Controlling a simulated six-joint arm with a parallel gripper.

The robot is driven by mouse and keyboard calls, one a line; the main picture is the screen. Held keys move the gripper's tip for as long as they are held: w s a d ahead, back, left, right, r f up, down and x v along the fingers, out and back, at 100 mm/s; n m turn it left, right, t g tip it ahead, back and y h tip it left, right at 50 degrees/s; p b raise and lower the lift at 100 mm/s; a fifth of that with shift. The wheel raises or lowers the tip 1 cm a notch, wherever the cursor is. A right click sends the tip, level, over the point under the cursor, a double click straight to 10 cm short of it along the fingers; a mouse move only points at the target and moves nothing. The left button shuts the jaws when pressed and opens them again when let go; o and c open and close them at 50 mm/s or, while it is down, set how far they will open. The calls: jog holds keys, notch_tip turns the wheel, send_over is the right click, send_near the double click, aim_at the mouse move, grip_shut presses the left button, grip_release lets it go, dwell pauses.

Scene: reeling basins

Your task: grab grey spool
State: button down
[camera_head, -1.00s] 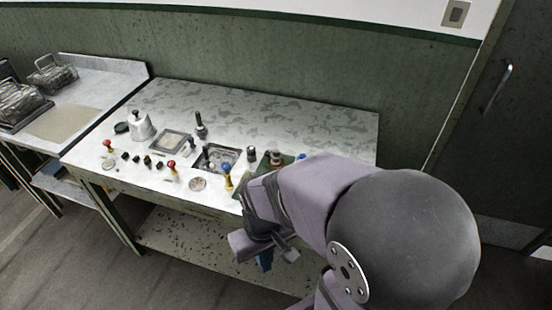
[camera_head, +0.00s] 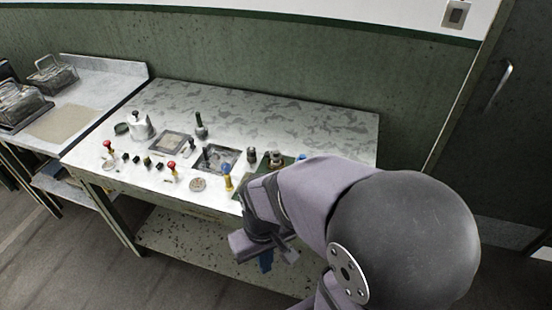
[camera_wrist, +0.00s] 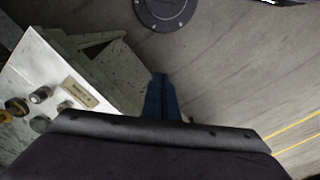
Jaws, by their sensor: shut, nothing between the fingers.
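A small dark grey cylinder (camera_head: 251,154), which may be the grey spool, stands on the worktop to the right of the square dark basin in the head view. In the wrist view, a grey cylindrical piece (camera_wrist: 41,95) sits near the table's corner; I cannot tell if it is the same one. My gripper (camera_head: 265,262) hangs in front of the table, below its top edge, with blue fingers. The wrist view shows the blue fingers (camera_wrist: 162,98) together and empty, over the floor and apart from the table.
The worktop (camera_head: 320,120) is bare at its back right. A dark basin (camera_head: 216,158), a square tray (camera_head: 170,142), a metal pot (camera_head: 141,126), red-topped pieces and a blue-and-yellow piece (camera_head: 228,178) crowd its front. A brass-coloured plate (camera_wrist: 78,92) lies near the corner. My arm hides the front right.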

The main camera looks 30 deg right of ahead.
aim_at(277, 151)
jog(key=c, duration=1.5)
grip_release()
jog(key=shift+c, duration=0.2)
